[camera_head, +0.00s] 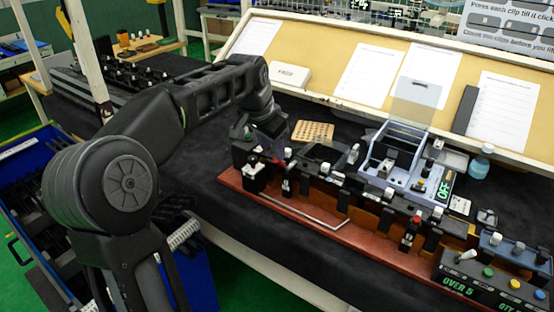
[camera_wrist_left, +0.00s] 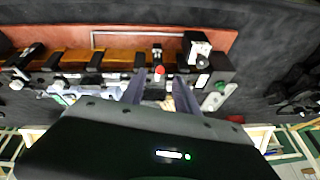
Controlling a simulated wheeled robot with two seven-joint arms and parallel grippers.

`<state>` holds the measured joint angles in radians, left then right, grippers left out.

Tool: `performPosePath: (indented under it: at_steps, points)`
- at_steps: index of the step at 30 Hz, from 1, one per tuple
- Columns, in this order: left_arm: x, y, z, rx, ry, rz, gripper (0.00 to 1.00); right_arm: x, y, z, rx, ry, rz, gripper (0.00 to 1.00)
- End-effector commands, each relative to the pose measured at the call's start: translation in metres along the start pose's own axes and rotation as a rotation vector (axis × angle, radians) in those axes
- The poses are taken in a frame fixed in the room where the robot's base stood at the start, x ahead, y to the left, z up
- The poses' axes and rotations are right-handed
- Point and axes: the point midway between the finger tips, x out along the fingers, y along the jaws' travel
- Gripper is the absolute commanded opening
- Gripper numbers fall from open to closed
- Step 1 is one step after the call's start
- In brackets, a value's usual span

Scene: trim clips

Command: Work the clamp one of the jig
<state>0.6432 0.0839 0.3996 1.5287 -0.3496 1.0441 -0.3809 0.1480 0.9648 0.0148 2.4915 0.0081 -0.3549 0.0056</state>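The jig is a long reddish-brown base (camera_head: 300,208) on the dark bench, with a row of black clamps and blocks along it. My left gripper (camera_head: 268,150) is low over the jig's left end, partly hidden by its own wrist. In the left wrist view the two fingers (camera_wrist_left: 159,94) are apart. A clamp with a red tip (camera_wrist_left: 159,70) stands between or just beyond the fingertips; I cannot tell whether they touch it. Another red-tipped clamp (camera_head: 413,226) stands upright farther right. I cannot tell from labels which clamp is number one. My right gripper is not in view.
A grey-blue open fixture (camera_head: 393,165) and an OFF display (camera_head: 444,188) stand behind the jig. A control box (camera_head: 490,283) with coloured buttons sits at the front right. A bottle (camera_head: 480,163) stands at the back. A blue bin (camera_head: 200,280) is below left.

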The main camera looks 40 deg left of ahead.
Motion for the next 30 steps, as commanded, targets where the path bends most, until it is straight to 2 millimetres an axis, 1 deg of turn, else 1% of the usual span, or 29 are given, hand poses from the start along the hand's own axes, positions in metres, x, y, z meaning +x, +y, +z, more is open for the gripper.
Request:
performPosePath:
  at_steps: [9, 13, 17, 23, 30]
  points:
    - [0.048, 0.0, 0.0, -0.001, -0.003, 0.003, 0.37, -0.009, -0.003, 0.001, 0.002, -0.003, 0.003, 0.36]
    - [0.061, 0.0, 0.0, 0.0, -0.002, 0.002, 0.37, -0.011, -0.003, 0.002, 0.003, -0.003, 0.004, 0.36]
    - [0.065, 0.0, 0.0, 0.0, 0.001, 0.0, 0.37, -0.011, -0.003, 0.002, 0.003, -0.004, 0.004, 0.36]
    - [0.066, 0.0, 0.0, 0.0, 0.001, 0.0, 0.37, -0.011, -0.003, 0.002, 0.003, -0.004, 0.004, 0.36]
    - [0.065, 0.0, 0.0, 0.0, 0.0, 0.0, 0.17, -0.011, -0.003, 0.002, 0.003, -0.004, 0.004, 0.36]
